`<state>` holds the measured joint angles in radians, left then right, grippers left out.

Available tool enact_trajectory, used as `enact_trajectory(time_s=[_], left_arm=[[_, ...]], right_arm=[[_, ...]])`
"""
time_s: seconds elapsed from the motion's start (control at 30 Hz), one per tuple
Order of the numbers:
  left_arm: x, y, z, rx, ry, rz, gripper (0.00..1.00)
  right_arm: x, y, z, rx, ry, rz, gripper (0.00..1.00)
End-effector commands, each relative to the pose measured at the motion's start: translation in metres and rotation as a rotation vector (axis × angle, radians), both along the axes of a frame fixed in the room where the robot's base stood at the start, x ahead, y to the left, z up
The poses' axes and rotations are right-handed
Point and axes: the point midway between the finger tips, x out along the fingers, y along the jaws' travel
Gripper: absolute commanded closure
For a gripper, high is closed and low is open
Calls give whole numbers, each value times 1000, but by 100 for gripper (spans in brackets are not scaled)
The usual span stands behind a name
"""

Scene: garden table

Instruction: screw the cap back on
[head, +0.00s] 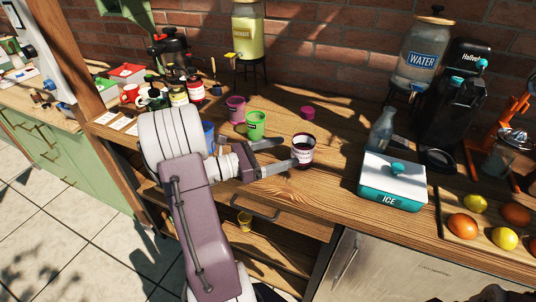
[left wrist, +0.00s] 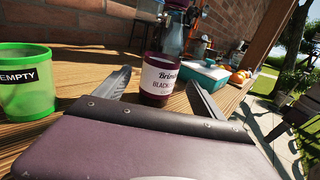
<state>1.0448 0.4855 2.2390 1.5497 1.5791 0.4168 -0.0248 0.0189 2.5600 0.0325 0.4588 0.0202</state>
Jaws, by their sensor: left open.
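The open jar (head: 303,152) with a white label and dark contents stands upright near the table's front edge, with no cap on it. In the left wrist view the jar (left wrist: 158,82) shows a label reading "BLACK...". A magenta cap (head: 307,112) lies on the table behind the jar, apart from it. My left gripper (head: 290,154) is open and low over the table, coming from the left. Its fingertips point at the jar, one on each side, and the nearer finger overlaps the jar's left edge in the head view. I cannot tell whether they touch. My right gripper is not in view.
A green cup (head: 256,125) and a pink cup (head: 235,109) stand left of the jar, with a blue cup (head: 208,136) behind my wrist. A glass bottle (head: 381,130) and a teal ice box (head: 392,184) stand to the right. The table around the cap is clear.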

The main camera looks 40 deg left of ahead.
Motion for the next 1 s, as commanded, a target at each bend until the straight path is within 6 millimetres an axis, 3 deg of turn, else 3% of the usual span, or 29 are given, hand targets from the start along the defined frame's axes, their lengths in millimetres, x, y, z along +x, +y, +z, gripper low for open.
enact_trajectory(time_s=[0.1, 0.3, 1.0], left_arm=[[-22, 15, 0, 0, 0, 5, 21], [-43, 27, 0, -1, -1, 2, 21], [-47, 28, 0, 0, 0, -1, 21]], right_arm=[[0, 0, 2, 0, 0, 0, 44], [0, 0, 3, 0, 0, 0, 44], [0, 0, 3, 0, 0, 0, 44]])
